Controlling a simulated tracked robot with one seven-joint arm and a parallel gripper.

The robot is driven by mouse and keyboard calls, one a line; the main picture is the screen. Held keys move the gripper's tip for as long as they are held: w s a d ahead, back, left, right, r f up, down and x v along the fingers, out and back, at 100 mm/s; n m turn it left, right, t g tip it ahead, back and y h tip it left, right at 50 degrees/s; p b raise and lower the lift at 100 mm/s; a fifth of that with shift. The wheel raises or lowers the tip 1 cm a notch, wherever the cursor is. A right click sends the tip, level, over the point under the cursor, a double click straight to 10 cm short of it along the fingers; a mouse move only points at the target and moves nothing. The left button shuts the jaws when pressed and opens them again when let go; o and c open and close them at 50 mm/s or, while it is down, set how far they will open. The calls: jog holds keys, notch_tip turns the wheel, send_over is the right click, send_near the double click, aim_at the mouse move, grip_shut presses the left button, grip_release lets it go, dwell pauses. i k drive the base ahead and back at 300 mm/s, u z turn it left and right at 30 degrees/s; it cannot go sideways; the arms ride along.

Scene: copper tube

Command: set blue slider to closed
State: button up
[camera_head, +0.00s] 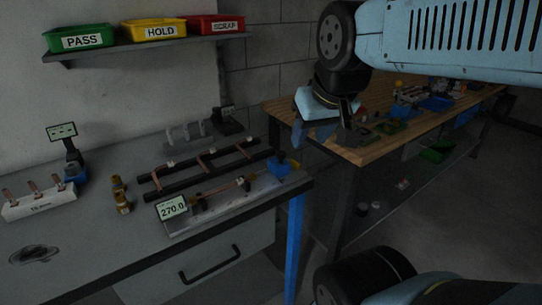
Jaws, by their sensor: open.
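The blue slider (283,165) sits at the right end of a grey measuring fixture (215,219) near the bench's right edge. A thin copper tube (217,190) lies along the fixture. A small display (172,208) at the fixture's left end reads 270.0. My gripper (318,140) hangs up and to the right of the blue slider in the picture, apart from it. It is open and looks empty, though its fingers are dark and small here. The slider's exact position along its travel is too small to tell.
A dark rack (203,166) with copper pieces lies behind the fixture. Brass fittings (121,195) and a white block with copper tubes (39,199) stand at left. PASS, HOLD and SCRAP bins (153,31) sit on a shelf. A cluttered wooden table (375,152) is at right.

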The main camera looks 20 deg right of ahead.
aim_at(278, 165)
jog(key=u, duration=0.7)
jog(key=k, duration=1.15)
jog(key=z, duration=1.2)
jog(key=i, duration=1)
jog(key=z, duration=0.05)
